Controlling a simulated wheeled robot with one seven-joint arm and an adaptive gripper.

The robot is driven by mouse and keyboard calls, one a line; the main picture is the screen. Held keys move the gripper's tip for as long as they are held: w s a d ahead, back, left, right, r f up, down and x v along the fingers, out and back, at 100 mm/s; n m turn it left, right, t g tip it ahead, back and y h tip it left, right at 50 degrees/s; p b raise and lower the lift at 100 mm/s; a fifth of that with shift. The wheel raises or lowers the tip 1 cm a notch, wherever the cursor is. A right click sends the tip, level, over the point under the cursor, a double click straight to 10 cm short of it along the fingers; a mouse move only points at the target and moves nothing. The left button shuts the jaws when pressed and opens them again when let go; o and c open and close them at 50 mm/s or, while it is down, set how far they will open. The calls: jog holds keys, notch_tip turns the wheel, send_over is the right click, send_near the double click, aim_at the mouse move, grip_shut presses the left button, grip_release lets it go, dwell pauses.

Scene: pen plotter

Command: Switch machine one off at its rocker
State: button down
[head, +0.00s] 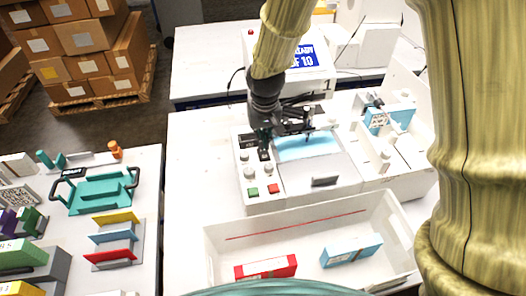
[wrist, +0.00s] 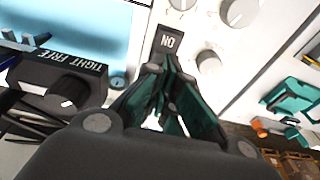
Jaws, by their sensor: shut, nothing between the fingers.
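The machine (head: 318,178) is a white plotter with a light-blue bed on the white table, its control panel (head: 258,187) along its left side. A dark rocker (wrist: 168,42) marked ON sits on the panel in the wrist view; in the head view it is a small dark patch (head: 264,155) just below my gripper. My gripper (head: 264,140) is shut and empty, pointing down over the top of the panel. In the wrist view its fingertips (wrist: 155,69) are together at the rocker's near end. I cannot tell whether they touch it.
White knobs (wrist: 209,62) flank the rocker, and a dark TIGHT/FREE knob (wrist: 68,93) is close by. Green (head: 253,192) and red (head: 272,188) buttons sit lower on the panel. A blue screen (head: 302,57) stands behind; a white tray (head: 222,246) lies in front.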

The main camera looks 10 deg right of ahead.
jog(key=shift+f, duration=0.5)
dwell(0.8)
notch_tip(320, 180, up, 7)
jog(key=p, duration=0.5)
dwell(0.7)
dwell(0.4)
